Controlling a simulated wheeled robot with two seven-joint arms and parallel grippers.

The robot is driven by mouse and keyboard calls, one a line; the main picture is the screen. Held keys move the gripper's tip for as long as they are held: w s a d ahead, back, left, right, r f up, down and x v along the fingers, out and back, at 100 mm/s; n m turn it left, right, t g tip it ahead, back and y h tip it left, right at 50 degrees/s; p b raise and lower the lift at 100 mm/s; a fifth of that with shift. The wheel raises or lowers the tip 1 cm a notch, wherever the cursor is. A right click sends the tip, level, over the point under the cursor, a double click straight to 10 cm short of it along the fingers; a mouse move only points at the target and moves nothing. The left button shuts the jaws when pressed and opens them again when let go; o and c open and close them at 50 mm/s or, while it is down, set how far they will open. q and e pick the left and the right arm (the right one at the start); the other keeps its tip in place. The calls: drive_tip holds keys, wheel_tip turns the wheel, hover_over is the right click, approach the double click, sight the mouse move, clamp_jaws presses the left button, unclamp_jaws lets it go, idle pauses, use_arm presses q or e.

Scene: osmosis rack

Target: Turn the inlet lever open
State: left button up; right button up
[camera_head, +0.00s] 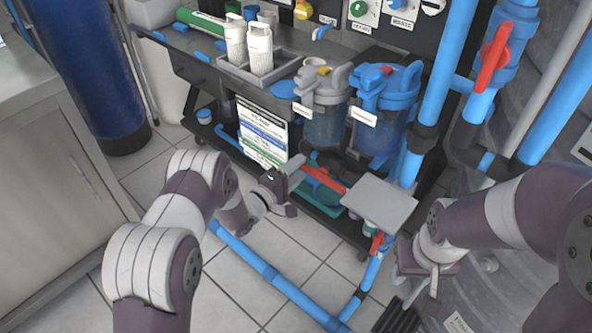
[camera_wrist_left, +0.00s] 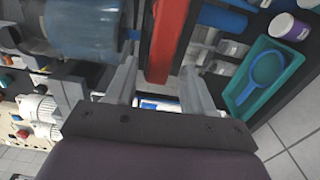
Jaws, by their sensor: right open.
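A long red lever (camera_head: 321,178) slopes low in the rack, below the clear filter housings. In the left wrist view the red lever (camera_wrist_left: 168,40) stands lengthwise ahead, between the lines of the two fingers. My left gripper (camera_head: 291,187) is open beside the lever's left end. In its wrist view the left gripper (camera_wrist_left: 160,75) shows spread fingers with the lever apart from both, as far as I can tell. My right gripper (camera_head: 424,278) is open near the floor at the lower right, partly hidden by its wrist. No label shows which lever is the inlet.
Another red lever (camera_head: 494,55) sits on the upright blue pipe, and a small red valve handle (camera_head: 377,242) on the floor pipe. A grey plate (camera_head: 367,204) lies right of the near lever. A blue floor pipe (camera_head: 270,272) crosses the tiles. White bottles (camera_head: 259,50) stand above.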

use_arm(q)
drive_tip(key=p+v, duration=0.3)
drive_tip(key=v, duration=0.9)
drive_tip(key=shift+s+a+p, duration=0.15)
drive_tip(key=shift+s+p, duration=0.15)
